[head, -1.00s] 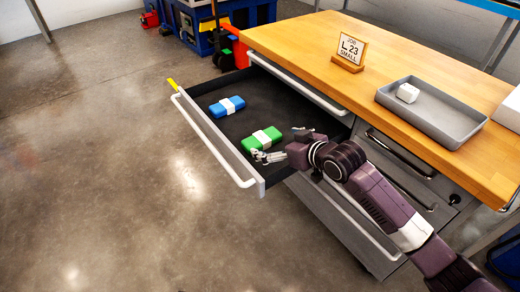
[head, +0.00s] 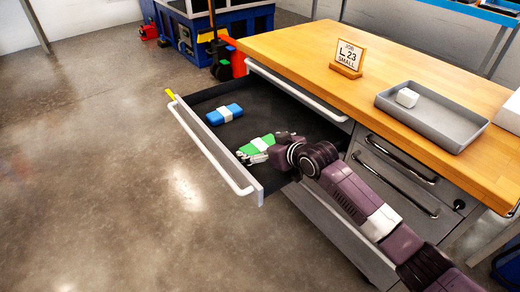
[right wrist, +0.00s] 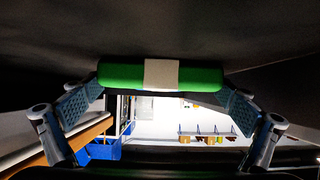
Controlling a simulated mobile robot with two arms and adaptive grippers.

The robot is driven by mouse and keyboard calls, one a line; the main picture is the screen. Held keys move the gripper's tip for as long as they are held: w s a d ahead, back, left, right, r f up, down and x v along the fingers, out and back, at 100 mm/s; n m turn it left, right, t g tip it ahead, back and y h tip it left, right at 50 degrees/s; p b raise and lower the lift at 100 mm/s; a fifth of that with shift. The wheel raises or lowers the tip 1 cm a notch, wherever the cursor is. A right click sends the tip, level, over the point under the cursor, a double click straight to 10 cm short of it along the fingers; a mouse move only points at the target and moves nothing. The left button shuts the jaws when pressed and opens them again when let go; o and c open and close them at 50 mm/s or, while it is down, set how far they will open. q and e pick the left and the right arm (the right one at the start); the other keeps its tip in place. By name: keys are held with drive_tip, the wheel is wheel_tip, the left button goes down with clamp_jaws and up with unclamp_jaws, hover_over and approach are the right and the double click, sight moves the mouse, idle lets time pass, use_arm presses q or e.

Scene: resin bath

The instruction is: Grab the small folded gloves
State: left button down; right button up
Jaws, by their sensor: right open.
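A green folded bundle with a white band (head: 264,141) lies in the open drawer (head: 190,135). A blue folded bundle with a white band (head: 225,114) lies farther back and left in the same drawer. I cannot read which is small. My right gripper (head: 258,156) is over the green bundle and partly hides it. In the right wrist view the green bundle (right wrist: 122,76) lies across the gap between the two open fingers of the right gripper (right wrist: 162,97); whether they touch it I cannot tell. My left gripper is not in view.
On the wooden bench top (head: 300,45) stand a sign reading "JOB L 23 SMALL" (head: 348,57) and a grey tray (head: 440,122) with a small white block (head: 407,98). The drawer's front wall and handle (head: 215,150) stand left of my gripper. Open floor lies to the left.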

drive_tip(key=c, duration=0.9)
drive_tip(key=shift+o, duration=0.2)
drive_tip(key=shift+r, duration=0.1)
